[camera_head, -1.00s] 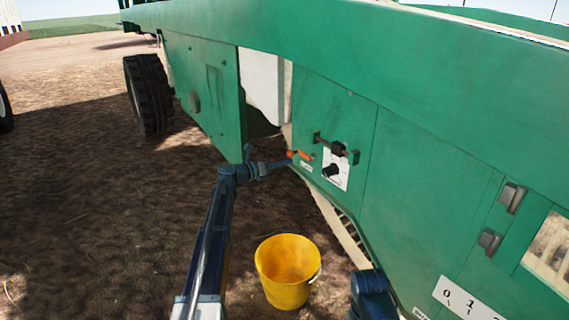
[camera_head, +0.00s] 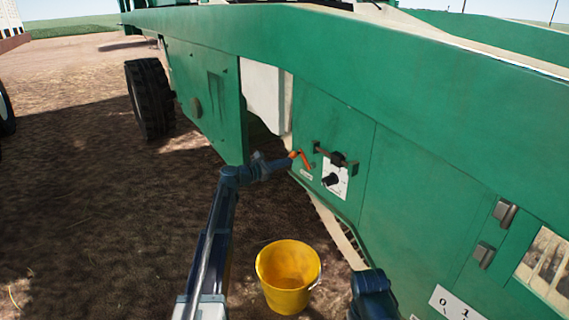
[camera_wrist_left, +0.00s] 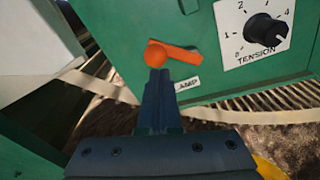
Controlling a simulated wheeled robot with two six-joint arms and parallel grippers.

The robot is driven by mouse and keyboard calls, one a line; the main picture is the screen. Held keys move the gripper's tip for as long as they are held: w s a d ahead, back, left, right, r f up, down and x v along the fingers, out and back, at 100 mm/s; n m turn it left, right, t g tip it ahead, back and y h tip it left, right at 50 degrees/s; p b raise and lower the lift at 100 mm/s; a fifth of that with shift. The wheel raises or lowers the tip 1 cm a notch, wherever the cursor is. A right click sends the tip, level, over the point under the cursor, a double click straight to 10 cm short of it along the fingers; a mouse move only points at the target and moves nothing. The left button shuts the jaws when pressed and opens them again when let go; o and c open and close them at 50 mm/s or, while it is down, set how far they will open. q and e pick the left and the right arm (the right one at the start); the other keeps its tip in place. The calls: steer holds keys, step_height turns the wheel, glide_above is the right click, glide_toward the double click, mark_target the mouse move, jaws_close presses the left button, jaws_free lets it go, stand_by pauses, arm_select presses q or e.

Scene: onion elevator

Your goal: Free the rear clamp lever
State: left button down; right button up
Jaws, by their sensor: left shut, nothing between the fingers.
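The orange clamp lever (camera_head: 306,161) is on the green side panel, left of the tension dial. In the head view it slants down to the right. In the left wrist view the orange lever (camera_wrist_left: 181,59) has a round knob at its left end, above a partly hidden label ending in "AMP" (camera_wrist_left: 187,85). My left gripper (camera_head: 287,161) is shut and empty, its tips at the knob. In the left wrist view the shut fingers (camera_wrist_left: 157,80) end just below the knob and seem to touch it; contact is not certain. My right gripper is out of view.
The tension dial (camera_head: 331,179) and a dark handle on a bar (camera_head: 337,159) are close right of the lever. A yellow bucket (camera_head: 287,291) stands on the ground below. An opening in the green machine (camera_head: 367,197) lies left of the panel. Bare ground is free at left.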

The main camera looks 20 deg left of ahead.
arm_select(q)
steer(key=shift+s+d+r+m+p, duration=0.2)
steer(key=shift+r+m+p, duration=0.1)
steer(key=shift+r+m, duration=0.15)
steer(key=shift+s+d+r+m+p, duration=0.1)
steer(key=shift+d+r+m+p, duration=0.15)
steer(key=shift+m, duration=0.3)
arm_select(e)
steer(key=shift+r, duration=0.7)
arm_select(q)
steer(key=shift+s+d+r, duration=0.1)
steer(key=shift+r, duration=0.15)
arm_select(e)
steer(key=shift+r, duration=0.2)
